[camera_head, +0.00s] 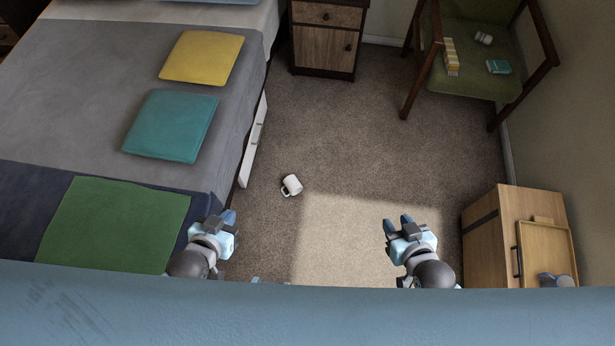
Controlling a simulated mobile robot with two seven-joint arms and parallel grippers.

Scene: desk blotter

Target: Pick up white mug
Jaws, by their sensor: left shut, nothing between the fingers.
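A white mug (292,184) lies on the carpet in the middle of the head view, seemingly on its side, with its handle toward the lower left. My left gripper (229,217) is shut and empty, to the lower left of the mug and apart from it, near the bed's edge. My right gripper (398,223) is to the lower right of the mug, well apart from it. Its two fingertips show a gap with nothing between them.
The bed (80,80) with yellow (202,58), teal (171,125) and green (115,224) cloth pieces fills the left. A nightstand (325,45) stands behind the mug. A green chair (470,75) holds small items. A wooden cabinet (490,240) is at right. Carpet around the mug is clear.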

